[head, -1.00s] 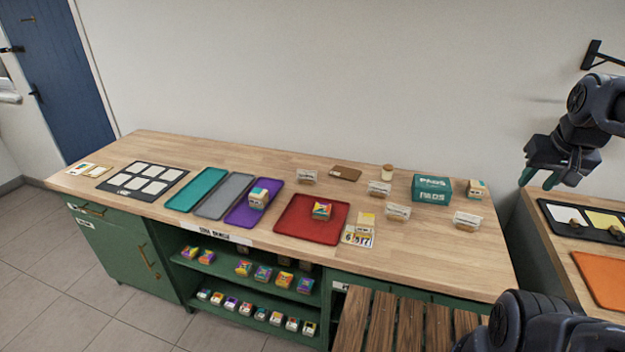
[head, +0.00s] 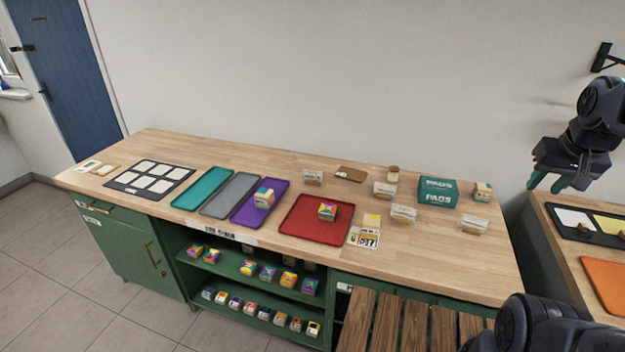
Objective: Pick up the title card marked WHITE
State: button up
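Several small white title cards in wooden holders stand on the long wooden counter: one behind the red tray (head: 313,177), one right of it (head: 384,190), one nearer the front (head: 403,214) and one at the right end (head: 473,225). Their print is too small to read, so I cannot tell which is marked WHITE. My gripper (head: 547,184) hangs at the right, above the gap by the side table and well apart from the cards.
The counter (head: 440,262) also holds teal (head: 200,190), grey (head: 229,196), purple (head: 245,215) and red (head: 305,232) trays, and a teal PADS box (head: 437,190). A slatted wooden surface (head: 400,325) stands in front. A side table with an orange tray (head: 607,280) is at right.

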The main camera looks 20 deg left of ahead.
jog(key=w+a+r+n+g, duration=0.15)
jog(key=w+a+n, duration=0.25)
jog(key=w+a, duration=0.7)
jog(key=w+a+r+n+g, duration=0.1)
jog(key=w+a+r+n, duration=0.45)
jog(key=w, duration=0.95)
jog(key=n+g, duration=0.2)
jog(key=n, duration=0.7)
send_over(312, 180)
jog(key=f, duration=2.9)
jog(key=shift+w+d+f, duration=0.2)
jog(key=shift+w+f, duration=0.05)
jog(key=shift+a+f, duration=0.15)
jog(key=shift+f, duration=5.35)
